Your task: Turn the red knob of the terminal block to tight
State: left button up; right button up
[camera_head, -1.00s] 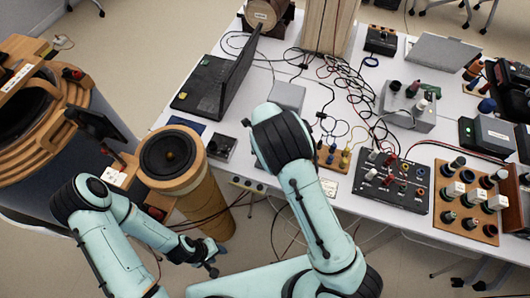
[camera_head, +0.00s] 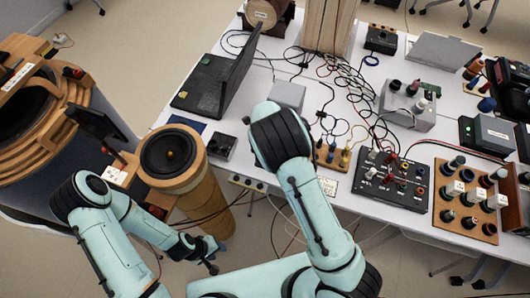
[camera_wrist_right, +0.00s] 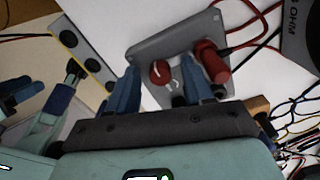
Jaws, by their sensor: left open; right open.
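The terminal block (camera_wrist_right: 185,57) is a grey plate in the right wrist view. It carries a round red knob (camera_wrist_right: 160,73) with a pale mark and a taller red post (camera_wrist_right: 211,62) beside it. My right gripper (camera_wrist_right: 162,92) is open. Its blue fingers stand either side of the knob in the picture; I cannot tell whether they touch it. In the head view the right gripper is hidden under its arm. My left gripper (camera_head: 215,258) is open and empty in front of the table, near a cardboard-coloured speaker tube (camera_head: 209,207).
The white table (camera_head: 300,72) holds a black laptop (camera_head: 213,80), tangled cables, a black socket panel (camera_head: 392,182) and a wooden board of knobs (camera_head: 465,203). A strip with dark round sockets (camera_wrist_right: 81,47) lies left of the block in the wrist view.

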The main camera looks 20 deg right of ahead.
pick_arm(q)
jog(key=shift+w+r+p, duration=0.65)
jog(key=shift+w+r, duration=0.2)
jog(key=shift+w, duration=0.2)
pick_arm(e)
notch_tip(320, 180, up, 13)
jog(key=shift+r, duration=0.2)
